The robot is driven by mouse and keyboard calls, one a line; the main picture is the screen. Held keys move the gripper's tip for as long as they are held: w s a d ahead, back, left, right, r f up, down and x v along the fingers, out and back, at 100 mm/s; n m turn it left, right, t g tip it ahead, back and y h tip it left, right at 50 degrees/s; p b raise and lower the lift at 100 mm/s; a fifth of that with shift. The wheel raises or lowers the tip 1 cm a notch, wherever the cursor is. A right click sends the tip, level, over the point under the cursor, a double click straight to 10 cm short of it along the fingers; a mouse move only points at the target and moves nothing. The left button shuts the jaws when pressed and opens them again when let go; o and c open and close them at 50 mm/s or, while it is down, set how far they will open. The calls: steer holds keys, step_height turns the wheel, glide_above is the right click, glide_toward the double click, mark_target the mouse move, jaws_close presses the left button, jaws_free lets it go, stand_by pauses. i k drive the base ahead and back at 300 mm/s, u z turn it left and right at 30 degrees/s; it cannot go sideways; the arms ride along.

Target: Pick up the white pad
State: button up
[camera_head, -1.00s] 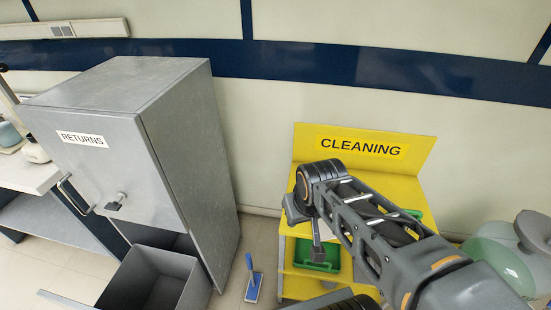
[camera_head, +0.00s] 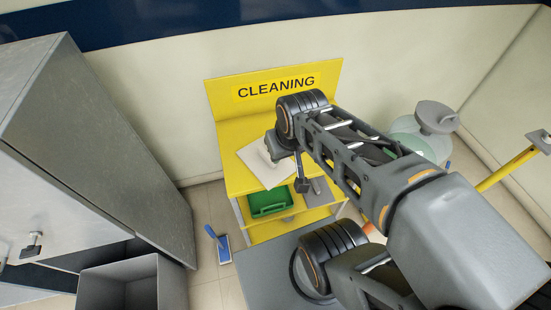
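A flat white pad (camera_head: 258,160) lies on the top shelf of the yellow cleaning stand (camera_head: 234,137), tilted in the picture, with its right side partly covered by my arm. My gripper (camera_head: 305,186) hangs from the wrist, just right of the pad's lower right edge in the picture. It looks small and dark, and its fingers are too unclear to show whether they are open or shut. I cannot tell whether it touches the pad or stand.
A green tray (camera_head: 269,201) sits on the stand's lower shelf. A green rounded container (camera_head: 425,135) stands right of the stand.

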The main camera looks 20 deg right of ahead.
mark_target(256, 156)
steer(key=u, duration=1.6)
steer(key=k, duration=0.75)
steer(key=z, duration=0.8)
steer(key=i, duration=0.5)
